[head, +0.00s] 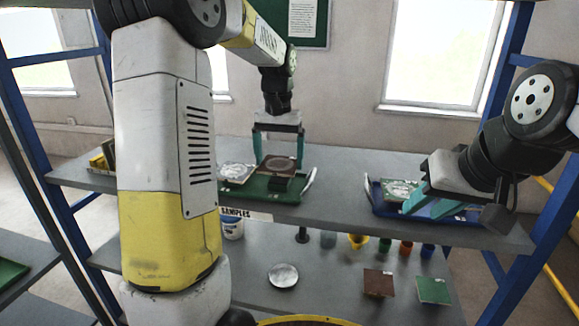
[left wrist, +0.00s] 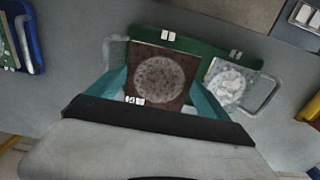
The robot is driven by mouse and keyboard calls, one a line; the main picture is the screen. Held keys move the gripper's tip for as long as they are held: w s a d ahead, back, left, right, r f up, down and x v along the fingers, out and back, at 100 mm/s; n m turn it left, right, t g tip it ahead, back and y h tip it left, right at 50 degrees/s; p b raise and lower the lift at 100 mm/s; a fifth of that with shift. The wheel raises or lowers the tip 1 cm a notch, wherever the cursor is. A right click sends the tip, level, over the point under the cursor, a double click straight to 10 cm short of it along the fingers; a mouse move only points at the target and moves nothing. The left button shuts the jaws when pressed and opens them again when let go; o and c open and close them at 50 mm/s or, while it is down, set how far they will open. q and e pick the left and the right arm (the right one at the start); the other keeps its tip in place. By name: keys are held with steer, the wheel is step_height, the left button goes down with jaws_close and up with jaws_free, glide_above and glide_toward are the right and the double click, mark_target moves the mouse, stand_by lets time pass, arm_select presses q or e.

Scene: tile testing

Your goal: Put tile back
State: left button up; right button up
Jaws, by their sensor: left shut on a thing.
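A brown square tile with a paler round patch (head: 280,163) is between the fingers of my left gripper (head: 278,160), which is shut on it. In the left wrist view the same tile (left wrist: 160,78) lies between the teal fingers, over the green tray (left wrist: 195,42). The green tray (head: 272,196) stands on the upper shelf; a white-patterned tile (head: 237,172) lies at its left. Whether the brown tile touches the tray is unclear. My right gripper (head: 424,208) is low over the blue tray (head: 376,203); its hold is unclear. A green-and-white tile (head: 399,189) lies beside its fingers.
The shelf (head: 340,185) is clear between the two trays. A lower shelf holds a round pale disc (head: 283,275), a brown tile (head: 378,283), a green tile (head: 433,291) and several small coloured containers. Blue rack posts (head: 545,225) stand at the sides.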

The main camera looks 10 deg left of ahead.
mark_target(279, 164)
arm_select(q)
steer(key=shift+w+a, duration=0.1)
steer(key=shift+w, duration=0.1)
steer(key=shift+f, duration=1.75)
steer(key=shift+f, duration=0.2)
steer(key=o, duration=1.7)
steer(key=shift+r, duration=0.15)
